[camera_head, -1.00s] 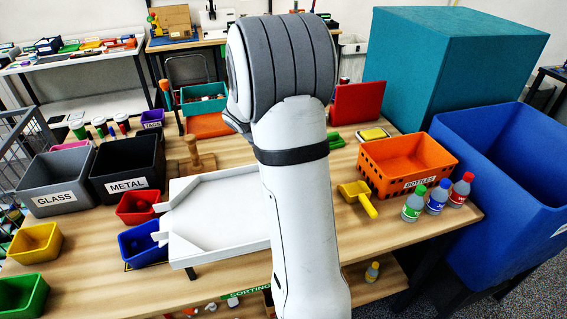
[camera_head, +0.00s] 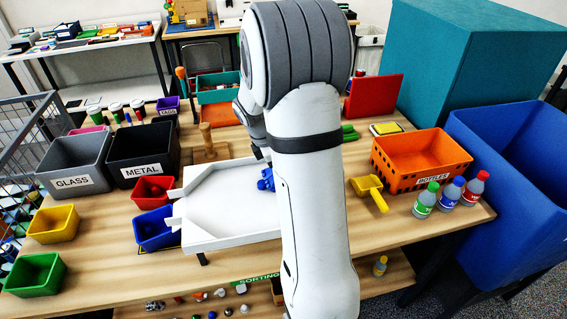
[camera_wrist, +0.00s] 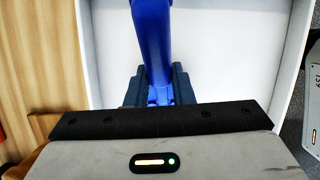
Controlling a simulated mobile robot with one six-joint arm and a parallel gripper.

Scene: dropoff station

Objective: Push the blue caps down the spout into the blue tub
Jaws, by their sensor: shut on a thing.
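In the wrist view my gripper (camera_wrist: 158,92) is shut on a long blue tool (camera_wrist: 152,40), whose far end leaves the top of the picture. It is over the white sorting tray (camera_wrist: 105,60). In the head view the tray (camera_head: 240,240) narrows at its left to a spout (camera_head: 176,209). The blue tub (camera_head: 158,242) stands at the spout's left. Small blue shapes (camera_head: 266,180) show in the tray beside my arm; I cannot tell whether they are caps or part of the tool. My arm hides the gripper and the tray's right part in this view.
A red tub (camera_head: 140,200) with red contents stands behind the blue tub. Yellow (camera_head: 52,230) and green (camera_head: 35,280) tubs are at left. Bins marked GLASS (camera_head: 75,182) and METAL (camera_head: 140,168) stand behind. An orange crate (camera_head: 400,180) and bottles (camera_head: 449,194) are at right.

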